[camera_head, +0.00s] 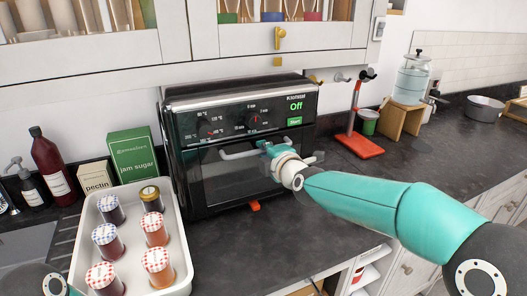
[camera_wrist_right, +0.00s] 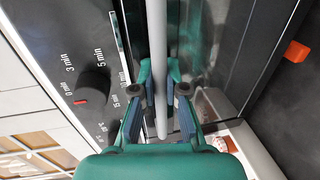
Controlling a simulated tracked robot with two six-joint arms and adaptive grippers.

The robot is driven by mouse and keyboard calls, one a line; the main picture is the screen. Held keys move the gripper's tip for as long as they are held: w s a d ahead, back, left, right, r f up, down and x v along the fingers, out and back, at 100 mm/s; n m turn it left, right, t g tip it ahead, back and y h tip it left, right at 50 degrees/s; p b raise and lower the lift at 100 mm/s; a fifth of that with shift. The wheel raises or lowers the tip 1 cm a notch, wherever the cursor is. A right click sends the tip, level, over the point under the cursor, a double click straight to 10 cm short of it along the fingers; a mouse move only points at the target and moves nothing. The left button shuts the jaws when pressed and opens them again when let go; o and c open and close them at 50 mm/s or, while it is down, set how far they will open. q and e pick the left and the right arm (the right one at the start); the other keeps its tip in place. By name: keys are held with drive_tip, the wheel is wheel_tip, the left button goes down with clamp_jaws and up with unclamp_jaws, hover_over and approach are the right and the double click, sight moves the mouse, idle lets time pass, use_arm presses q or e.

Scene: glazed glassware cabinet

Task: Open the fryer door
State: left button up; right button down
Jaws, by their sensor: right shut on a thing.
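The fryer (camera_head: 240,100) is a black box with a glass door (camera_head: 222,182) on the counter, its display reading "Off". The door looks shut. A pale bar handle (camera_head: 236,154) runs across the upper part of the door. My right gripper (camera_head: 270,150) is shut on the handle, right of its middle. In the right wrist view the fingers of my right gripper (camera_wrist_right: 160,88) sit on both sides of the handle (camera_wrist_right: 158,40). My left gripper is out of view; only a piece of my left arm shows at the lower left.
A white tray (camera_head: 180,255) with several lidded jars stands left of the fryer, close to its front. A green jam sugar box (camera_head: 134,155) and bottles stand behind it. A red-based stand (camera_head: 362,145) is to the right. The counter before the fryer is clear.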

drive_tip(key=s+d+f+t+b, duration=0.1)
drive_tip(key=s+d+f+b, duration=0.2)
drive_tip(key=s+f+b, duration=0.3)
drive_tip(key=s+b, duration=0.3)
drive_tip(key=b, duration=0.2)
drive_tip(key=shift+s+f, duration=0.15)
drive_tip(key=shift+f, duration=0.25)
drive_tip(key=shift+y, duration=0.3)
drive_tip(key=c, duration=1.2)
unclamp_jaws()
drive_tip(key=shift+r, duration=0.1)
drive_tip(key=shift+s, duration=0.1)
drive_tip(key=f+v, duration=0.1)
drive_tip(key=v, duration=1)
drive_tip(key=shift+s+r, duration=0.3)
drive_tip(key=shift+s, duration=0.1)
drive_tip(key=shift+d, duration=0.1)
